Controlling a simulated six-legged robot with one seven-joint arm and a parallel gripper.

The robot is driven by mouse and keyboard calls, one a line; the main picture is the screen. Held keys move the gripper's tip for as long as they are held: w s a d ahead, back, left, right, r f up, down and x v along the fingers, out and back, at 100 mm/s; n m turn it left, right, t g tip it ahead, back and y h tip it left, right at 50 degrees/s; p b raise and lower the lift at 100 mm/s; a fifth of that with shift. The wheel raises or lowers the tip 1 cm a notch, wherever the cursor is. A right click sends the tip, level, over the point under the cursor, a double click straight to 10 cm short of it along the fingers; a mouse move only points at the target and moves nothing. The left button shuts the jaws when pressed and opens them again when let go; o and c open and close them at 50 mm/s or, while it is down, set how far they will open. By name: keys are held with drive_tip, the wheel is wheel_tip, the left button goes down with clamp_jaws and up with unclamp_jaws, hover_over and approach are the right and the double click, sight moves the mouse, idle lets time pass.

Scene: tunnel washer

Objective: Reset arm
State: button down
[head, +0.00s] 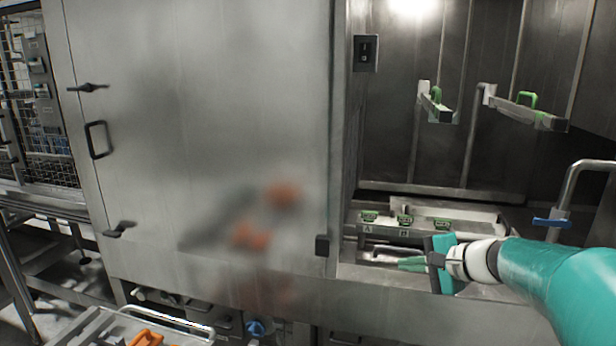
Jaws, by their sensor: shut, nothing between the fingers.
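My gripper (412,264) reaches in from the right on my teal arm. Its green fingers are shut with nothing between them. They point left, over the lower opening of the washer chamber (420,190). A row of green clips (404,221), near labels that look like A and B, sits on a metal ledge just behind and above the fingers. The fingers look apart from the clips, though the exact gap is hard to judge.
A large steel door (200,130) with a black handle (97,140) fills the left. Two bars with green handles (437,96) jut from the chamber wall. A bent pipe with a blue lever (551,222) stands at right. A cart with an orange handle (146,338) is lower left.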

drive_tip(key=s+a+f+n+g+h, duration=0.1)
drive_tip(key=s+n, duration=0.3)
drive_tip(key=s, duration=0.5)
drive_tip(key=s+a+f+n+g+h, duration=0.1)
drive_tip(key=s+a+n+h, duration=0.2)
drive_tip(key=s, duration=0.5)
drive_tip(key=s+a+f+n+g+h, duration=0.1)
drive_tip(key=s+n+h, duration=0.3)
drive_tip(key=s, duration=0.5)
drive_tip(key=shift+s+a+f+n+g, duration=0.3)
drive_tip(key=shift+a+f+n, duration=0.1)
drive_tip(key=shift+a+n, duration=0.4)
